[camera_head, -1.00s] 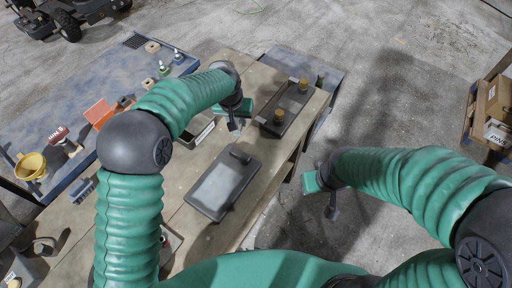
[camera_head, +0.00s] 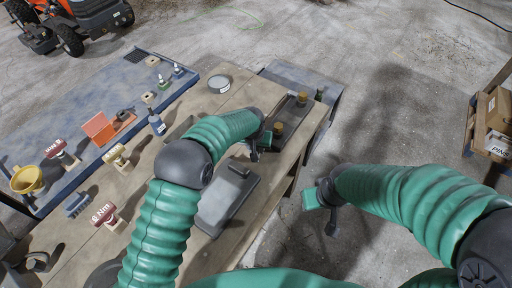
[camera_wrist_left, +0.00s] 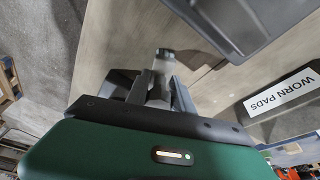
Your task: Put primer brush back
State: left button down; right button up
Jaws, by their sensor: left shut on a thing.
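My left gripper (camera_head: 256,151) is above the wooden bench top (camera_head: 222,103), between the dark tray with amber-topped jars (camera_head: 290,118) and the grey flat case (camera_head: 228,196). In the left wrist view its fingers (camera_wrist_left: 158,88) are closed on a small pale-and-dark piece (camera_wrist_left: 164,60), which appears to be the primer brush. Most of that piece is hidden, so its shape is unclear. My right gripper (camera_head: 330,218) hangs to the right of the bench, away from everything; its finger gap cannot be made out.
A container labelled WORN PADS (camera_wrist_left: 282,94) shows in the wrist view. A round tin (camera_head: 219,84) stands on the wooden bench.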

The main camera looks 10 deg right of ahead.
pick_arm(q)
jog(key=c, duration=1.1)
grip_release()
jog(key=shift+a, duration=0.1)
jog(key=shift+r, duration=0.1)
jog(key=v, duration=1.2)
jog(key=s+a+n, duration=0.1)
jog(key=s+a, duration=0.5)
jog(key=a, duration=0.2)
jog(key=s+a+n, duration=0.1)
jog(key=s+a, duration=0.4)
jog(key=a, duration=0.4)
jog(key=s+a+f, duration=0.1)
jog(key=s+a, duration=0.3)
jog(key=s, duration=0.2)
jog(key=s+a+f+n+y, duration=0.1)
jog(key=s+a, duration=0.2)
jog(key=s, duration=0.4)
jog(key=shift+a+g, duration=0.3)
jog(key=shift+a, duration=0.1)
